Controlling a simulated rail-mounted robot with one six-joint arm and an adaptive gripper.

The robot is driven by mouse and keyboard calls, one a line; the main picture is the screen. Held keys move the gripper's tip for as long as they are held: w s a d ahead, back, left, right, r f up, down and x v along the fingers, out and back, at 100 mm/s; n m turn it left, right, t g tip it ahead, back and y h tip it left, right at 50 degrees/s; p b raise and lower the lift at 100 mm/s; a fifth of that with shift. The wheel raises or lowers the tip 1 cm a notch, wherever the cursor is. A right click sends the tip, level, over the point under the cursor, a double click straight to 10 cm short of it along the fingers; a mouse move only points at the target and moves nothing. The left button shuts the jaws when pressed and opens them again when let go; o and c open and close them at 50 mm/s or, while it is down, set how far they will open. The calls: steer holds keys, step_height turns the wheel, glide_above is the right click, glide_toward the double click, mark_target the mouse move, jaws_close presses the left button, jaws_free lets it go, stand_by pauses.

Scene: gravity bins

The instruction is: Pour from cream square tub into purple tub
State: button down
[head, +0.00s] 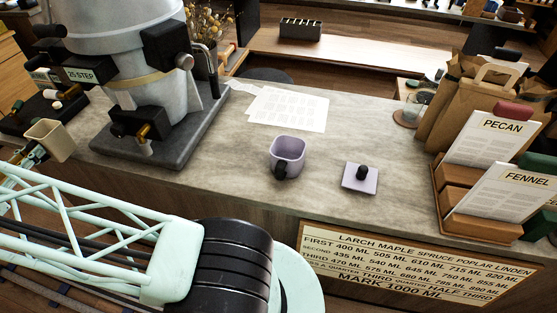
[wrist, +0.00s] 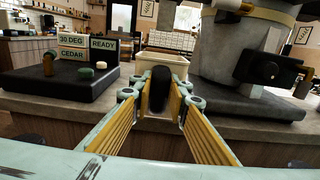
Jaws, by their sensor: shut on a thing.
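The cream square tub (head: 48,141) is at the left of the head view, near the counter's front edge. My gripper (head: 30,157) is beside it. In the wrist view my gripper (wrist: 158,98) is shut on the tub's black handle (wrist: 158,88), with the cream tub (wrist: 168,64) just beyond the fingertips. The tub's contents are hidden. The purple tub (head: 288,147) stands upright on the counter in the middle of the head view, open at the top, its dark handle toward the front. My gripper is far to its left.
A lilac lid (head: 352,184) with a black knob lies right of the purple tub. A large grey machine (head: 150,85) stands between the two tubs. Papers (head: 288,108) lie behind the purple tub. Card holders (head: 462,190) and paper bags (head: 455,110) are at right.

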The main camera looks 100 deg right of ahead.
steer(key=w+a+f+n+t, duration=0.2)
steer(key=w+a+t, duration=0.15)
steer(key=a, duration=0.45)
steer(key=w+a+f+n+t+h, duration=0.1)
steer(key=w+a+f+n+t, duration=0.2)
steer(key=a, duration=0.5)
steer(key=w+a+n+t, duration=0.1)
steer(key=w+a+t, duration=0.25)
steer(key=a, duration=0.45)
steer(key=w+a+f+n+t+y, duration=0.1)
steer(key=a+f+n+t, duration=0.1)
steer(key=a, duration=1)
steer(key=w+a+f+n+t+y, duration=0.1)
steer(key=a+t, duration=0.5)
steer(key=a, duration=0.6)
step_height(320, 180, down, 3)
steer(key=n+y, duration=0.1)
steer(key=n, duration=0.2)
steer(key=shift+r, duration=0.2)
steer(key=shift+s, duration=0.15)
